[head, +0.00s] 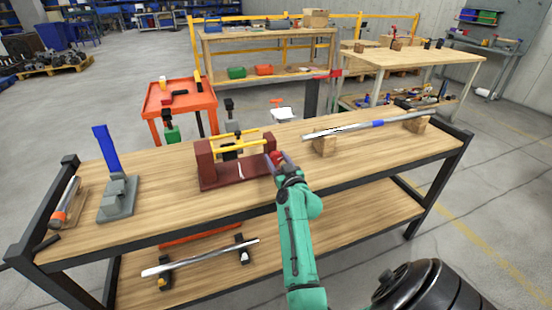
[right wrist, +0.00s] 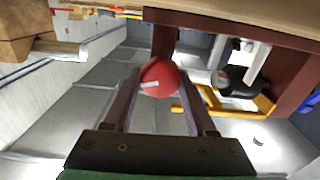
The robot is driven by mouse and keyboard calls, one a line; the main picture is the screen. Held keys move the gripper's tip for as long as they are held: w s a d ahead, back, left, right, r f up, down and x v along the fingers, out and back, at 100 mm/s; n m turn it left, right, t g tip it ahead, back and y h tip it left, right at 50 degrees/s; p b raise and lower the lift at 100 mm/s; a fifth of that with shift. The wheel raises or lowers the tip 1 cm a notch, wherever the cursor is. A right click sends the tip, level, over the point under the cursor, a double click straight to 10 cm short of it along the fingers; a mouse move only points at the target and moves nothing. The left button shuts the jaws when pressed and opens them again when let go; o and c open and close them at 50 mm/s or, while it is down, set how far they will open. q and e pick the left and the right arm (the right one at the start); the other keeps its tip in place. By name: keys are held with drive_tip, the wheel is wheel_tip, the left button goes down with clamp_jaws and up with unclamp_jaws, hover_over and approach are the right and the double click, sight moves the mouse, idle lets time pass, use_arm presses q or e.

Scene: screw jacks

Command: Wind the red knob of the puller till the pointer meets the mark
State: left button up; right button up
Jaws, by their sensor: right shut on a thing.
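The puller (head: 207,163) is a dark red frame with yellow rods and a dark block (head: 229,154) between its end plates. It stands on the workbench near the middle. A pale upright line shows on its front, but I cannot tell pointer from mark at this size. The red knob (head: 275,156) is at the puller's right end. In the right wrist view the round knob (right wrist: 162,76) has a white stripe and sits between the fingertips. My right gripper (head: 282,160) is shut on it and partly hides it in the head view. My left gripper is not in view.
A grey stand with a blue upright (head: 107,150) is at the bench's left. A silver bar with a blue band (head: 377,124) rests on wooden blocks at the right. An orange cart (head: 182,98) stands behind. Bare bench top (head: 375,155) lies right of my gripper.

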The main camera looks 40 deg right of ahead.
drive_tip(key=c, duration=0.4)
drive_tip(key=shift+r+m+p, duration=0.1)
drive_tip(key=shift+m+p, duration=0.2)
drive_tip(key=shift+m, duration=0.4)
drive_tip(key=o, duration=1.4)
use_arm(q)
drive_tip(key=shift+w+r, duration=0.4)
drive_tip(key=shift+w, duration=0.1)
use_arm(e)
drive_tip(key=shift+w+f, duration=0.15)
drive_tip(key=shift+f, duration=0.05)
